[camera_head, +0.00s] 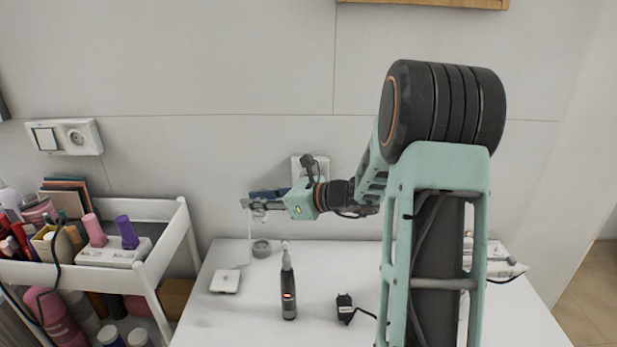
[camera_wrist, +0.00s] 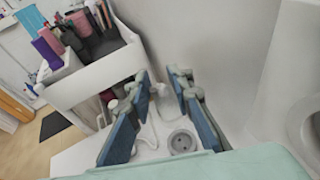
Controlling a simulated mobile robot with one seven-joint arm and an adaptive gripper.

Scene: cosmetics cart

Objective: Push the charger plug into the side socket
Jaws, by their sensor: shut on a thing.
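My gripper (camera_head: 257,203) reaches left along the wall, above the back left of the white table. It is shut on a small white piece, apparently the charger plug (camera_head: 259,214), mostly hidden by the fingers. In the wrist view the two blue fingers (camera_wrist: 162,80) stand on either side of a small pale part. A white cable hangs from there to a white square charger base (camera_head: 225,281) on the table.
A wall plate with a switch and round socket (camera_head: 77,136) is at the left. Another wall fitting (camera_head: 297,168) is partly behind my arm. A dark toothbrush (camera_head: 288,289) stands on the table, beside a black adapter (camera_head: 345,304). A white cart (camera_head: 163,210) with cosmetics stands left.

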